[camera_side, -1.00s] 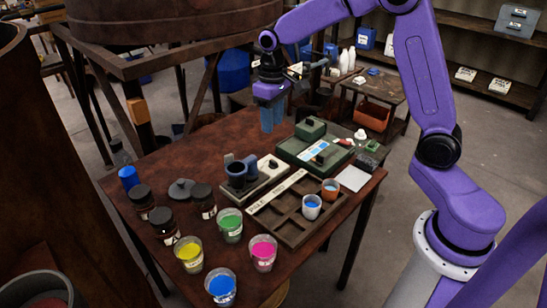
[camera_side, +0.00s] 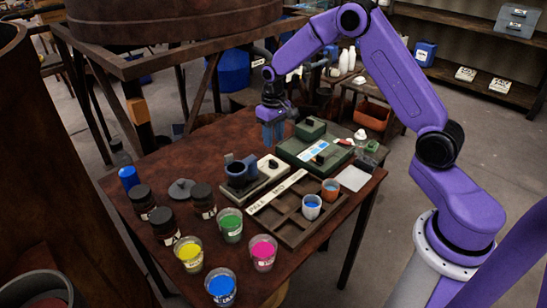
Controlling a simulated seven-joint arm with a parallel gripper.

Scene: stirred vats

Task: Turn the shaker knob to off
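A pale, low box with a dark blue ring-shaped cup holder (camera_side: 241,172) on top looks like the shaker (camera_side: 268,182). A small black knob (camera_side: 272,163) sits on its upper face; its setting is too small to read. My gripper (camera_side: 274,136) points down, a little behind this box, with its blue fingers above the far part of the table and apart from the knob. I see nothing held, but I cannot tell how far apart the fingers are.
A green device (camera_side: 312,150) with its own black knob (camera_side: 320,158) stands to the right. A compartment tray (camera_side: 292,226) with two small cups is in front. Open cups of yellow (camera_side: 189,254), green (camera_side: 230,225), pink (camera_side: 263,252) and blue (camera_side: 221,287) stand near dark jars at the left front.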

